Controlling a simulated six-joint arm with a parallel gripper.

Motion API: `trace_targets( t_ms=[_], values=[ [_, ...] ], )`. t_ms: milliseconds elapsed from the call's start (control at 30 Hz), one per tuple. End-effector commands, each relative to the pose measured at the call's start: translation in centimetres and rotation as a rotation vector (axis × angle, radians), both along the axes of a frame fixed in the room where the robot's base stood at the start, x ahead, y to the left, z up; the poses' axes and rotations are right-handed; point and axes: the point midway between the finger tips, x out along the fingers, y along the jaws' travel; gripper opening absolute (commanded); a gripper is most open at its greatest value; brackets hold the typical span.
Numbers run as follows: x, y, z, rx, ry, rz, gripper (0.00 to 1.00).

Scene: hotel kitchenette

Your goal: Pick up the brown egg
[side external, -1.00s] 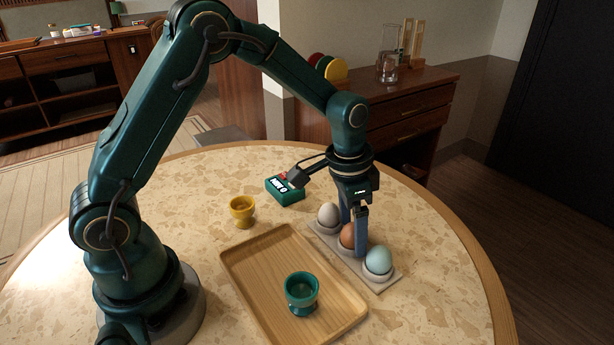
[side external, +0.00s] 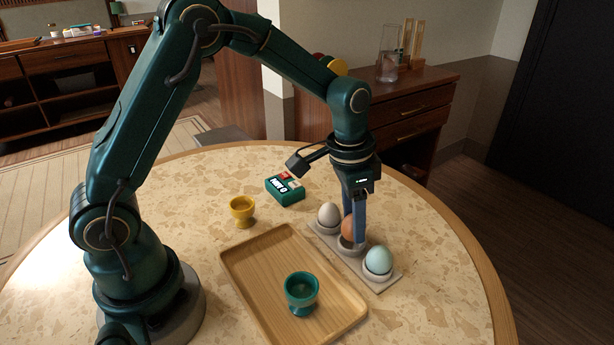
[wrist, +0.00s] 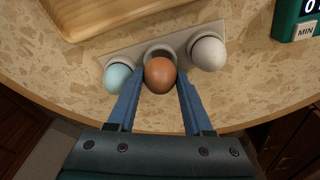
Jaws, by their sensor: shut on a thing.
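The brown egg (side external: 347,228) is between the blue fingers of my gripper (side external: 354,232), just above the middle cup of the grey egg holder (side external: 387,284). In the wrist view the brown egg (wrist: 159,75) sits between the two fingertips of my gripper (wrist: 160,84), and the empty middle cup shows behind it. My gripper is shut on the egg. One finger hides part of it in the side view. A white egg (side external: 329,214) and a pale blue egg (side external: 378,260) stand in the cups on either side.
A wooden tray (side external: 252,282) lies to the left of the holder, with a teal egg cup (side external: 301,292) on it. A yellow egg cup (side external: 242,211) and a green timer (side external: 285,190) stand farther back. The table's right side (side external: 440,270) is clear.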

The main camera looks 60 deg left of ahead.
Motion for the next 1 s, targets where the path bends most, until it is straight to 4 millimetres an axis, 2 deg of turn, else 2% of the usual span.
trace_targets(
  t_ms=[100,400,600,800,1000],
  values=[
    [0.2,0.0,2.5,-0.001,-0.009,-0.001,0.29],
    [-2.3,6.7,6.2,0.001,-0.006,0.009,0.29],
    [-3.4,9.6,8.1,0.000,-0.003,0.006,0.29],
    [-4.1,10.5,9.1,0.000,-0.002,0.000,0.29],
    [-5.5,8.7,10.6,0.000,-0.003,-0.006,0.29]
  ],
)
